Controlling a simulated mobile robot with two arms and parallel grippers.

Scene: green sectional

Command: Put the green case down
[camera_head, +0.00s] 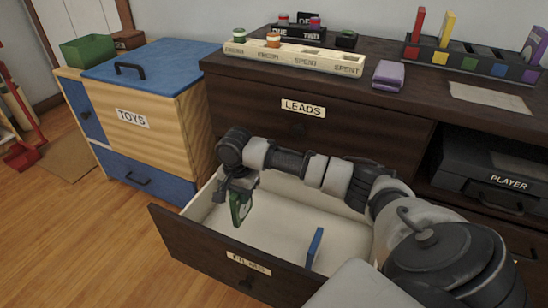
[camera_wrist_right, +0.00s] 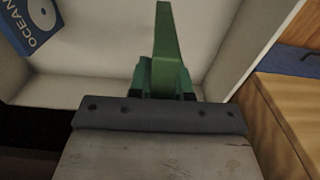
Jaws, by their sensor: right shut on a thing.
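The green case (camera_head: 241,207) hangs upright from my right gripper (camera_head: 243,184), which is shut on it. It is over the left part of an open drawer (camera_head: 215,246) with a pale inside. I cannot tell whether its lower edge touches the drawer floor. In the right wrist view the green case (camera_wrist_right: 168,55) stands out beyond the gripper's edge, seen nearly edge-on, with the pale drawer floor behind it. My left gripper is not in view.
A blue case (camera_head: 314,247) stands in the drawer, to the right; its OCEAN label shows in the wrist view (camera_wrist_right: 38,22). The drawer floor between the cases looks clear. The dark cabinet (camera_head: 360,118) rises behind, and a wooden TOYS chest (camera_head: 165,125) stands to the left.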

